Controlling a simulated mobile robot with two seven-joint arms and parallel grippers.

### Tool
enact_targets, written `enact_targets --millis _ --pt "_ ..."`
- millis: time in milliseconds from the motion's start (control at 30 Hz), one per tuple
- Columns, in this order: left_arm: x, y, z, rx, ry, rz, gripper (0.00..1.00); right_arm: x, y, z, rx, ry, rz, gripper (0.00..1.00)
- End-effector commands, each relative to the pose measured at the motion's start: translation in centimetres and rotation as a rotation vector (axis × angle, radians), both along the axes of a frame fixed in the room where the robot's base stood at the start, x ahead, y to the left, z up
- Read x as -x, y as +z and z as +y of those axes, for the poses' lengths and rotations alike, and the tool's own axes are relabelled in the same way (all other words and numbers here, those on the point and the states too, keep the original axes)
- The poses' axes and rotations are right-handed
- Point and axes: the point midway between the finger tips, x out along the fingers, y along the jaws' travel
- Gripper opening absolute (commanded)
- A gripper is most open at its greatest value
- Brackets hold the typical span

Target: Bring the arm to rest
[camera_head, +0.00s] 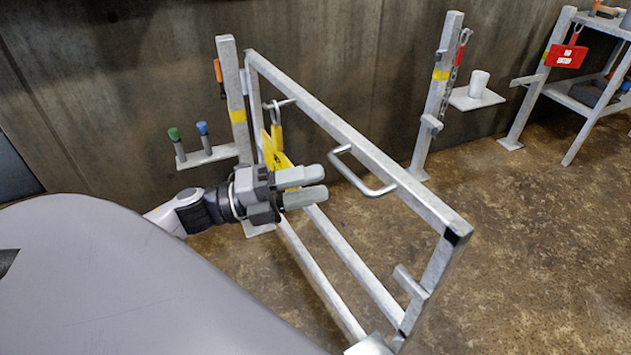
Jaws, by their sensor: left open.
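My left arm comes in from the left, past my own grey body. My left gripper (322,184) is open, its two grey fingers pointing right, with nothing seen between them. It is in front of a yellow tag (272,150), which hangs by a ring from a hook on the metal gate and is partly hidden by the gripper. I cannot tell whether the fingers touch the tag. My right gripper is not in view.
The metal gate (350,124) has a bent handle (362,178) right of my gripper. A small shelf (210,156) holds green- and blue-topped items. Further right are a post (437,90) with a chain, a white cup (478,84), and a rack with a red tag (566,56). The right floor is clear.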

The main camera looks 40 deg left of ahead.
Motion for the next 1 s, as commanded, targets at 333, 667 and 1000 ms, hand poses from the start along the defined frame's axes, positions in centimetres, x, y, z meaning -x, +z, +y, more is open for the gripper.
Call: enact_targets --millis 333,667,1000 --pt "0.0 0.0 0.0 0.000 0.000 -0.001 0.40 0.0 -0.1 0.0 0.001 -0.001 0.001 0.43" --pt "-0.4 -2.2 -0.2 0.181 0.114 0.144 0.40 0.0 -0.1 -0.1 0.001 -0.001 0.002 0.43" --pt "2.7 -15.0 -3.6 0.866 0.532 0.869 0.40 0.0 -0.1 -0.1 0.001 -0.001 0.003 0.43"
